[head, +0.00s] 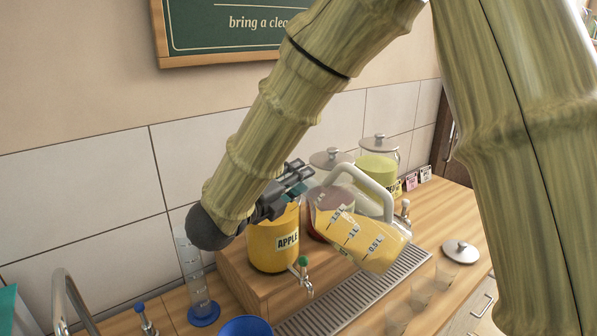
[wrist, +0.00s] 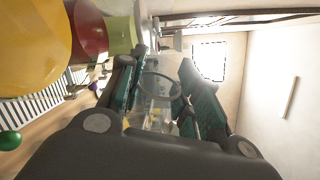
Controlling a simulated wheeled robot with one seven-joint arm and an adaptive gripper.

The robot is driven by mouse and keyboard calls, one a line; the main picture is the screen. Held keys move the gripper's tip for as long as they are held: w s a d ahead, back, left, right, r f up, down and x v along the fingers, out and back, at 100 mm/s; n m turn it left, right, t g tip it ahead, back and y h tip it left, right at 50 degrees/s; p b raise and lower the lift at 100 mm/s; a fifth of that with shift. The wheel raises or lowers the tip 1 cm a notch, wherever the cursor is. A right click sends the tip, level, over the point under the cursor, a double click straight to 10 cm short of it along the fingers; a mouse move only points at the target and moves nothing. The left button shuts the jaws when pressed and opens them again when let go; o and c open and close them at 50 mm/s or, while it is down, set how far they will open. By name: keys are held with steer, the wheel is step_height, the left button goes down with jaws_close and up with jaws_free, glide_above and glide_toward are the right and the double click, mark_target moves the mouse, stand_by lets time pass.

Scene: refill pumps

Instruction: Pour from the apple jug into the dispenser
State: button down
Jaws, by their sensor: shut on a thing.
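The apple dispenser (head: 272,243), a yellow-filled container labelled APPLE with a green-knobbed tap, stands on the wooden step; its top is hidden behind my gripper. It fills the upper left of the wrist view (wrist: 30,40). My gripper (head: 300,176) is shut on the clear jug (head: 362,240), beside and above the dispenser. The jug is tilted, base to the lower right, white handle up, with yellow juice inside and litre marks on its side. No stream shows. In the wrist view my gripper (wrist: 165,95) has the clear jug between its fingers; the exact hold is unclear.
A red dispenser (head: 329,159) and a yellow-green dispenser (head: 378,166), both lidded, stand behind the jug. A loose lid (head: 461,251) and several clear cups (head: 421,291) are on the counter at right. A drip grate (head: 345,305) runs in front. A measuring cylinder (head: 195,280) stands left.

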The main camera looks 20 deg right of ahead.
steer(key=shift+w+a+r+n+p, duration=0.45)
steer(key=shift+n+p, duration=0.25)
steer(key=shift+p, duration=0.9)
steer(key=shift+w+f, duration=0.15)
steer(key=shift+f, duration=0.1)
steer(key=shift+a, duration=0.1)
steer(key=shift+a+r+n+b, duration=0.1)
steer(key=shift+a+n+b, duration=0.2)
steer(key=shift+b, duration=0.45)
steer(key=shift+d+n, duration=0.1)
steer(key=shift+n, duration=0.3)
steer(key=shift+w+r+n+p, duration=0.1)
steer(key=shift+r+n+p, duration=0.1)
steer(key=shift+n+p, duration=0.3)
steer(key=shift+w+r+n+b, duration=0.15)
steer(key=shift+n+b, duration=0.45)
steer(key=shift+n, duration=0.4)
stand_by(2.6)
